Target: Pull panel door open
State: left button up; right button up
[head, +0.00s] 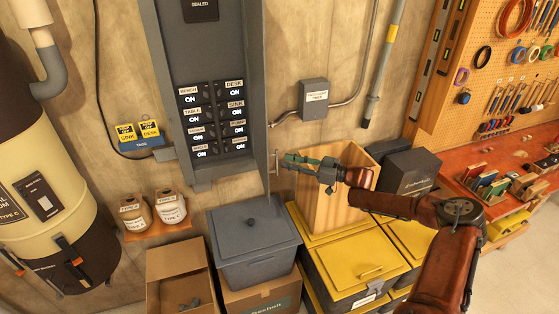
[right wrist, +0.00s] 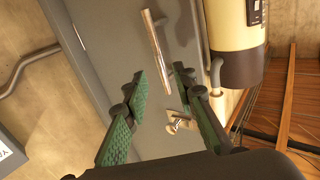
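The grey wall panel (head: 205,165) stands left of centre in the head view, with its rows of labelled switches showing. Its door (head: 256,100) appears as a narrow grey strip on the right side, seen nearly edge-on. In the right wrist view the grey door face (right wrist: 105,40) carries a shiny metal bar handle (right wrist: 157,50). My right gripper (head: 285,161) is at the right of the panel, by the handle. Its green fingers (right wrist: 160,77) are apart, with the handle just beyond and between their tips; contact is not clear. My left gripper is not in view.
A grey lidded bin (head: 255,240) stands below the panel. A grey wall box (head: 314,99) and conduit are behind. A cream tank (head: 50,190) stands left.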

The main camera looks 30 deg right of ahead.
jog(key=v, duration=0.6)
jog(key=shift+s+d, duration=0.25)
jog(key=shift+s, duration=0.1)
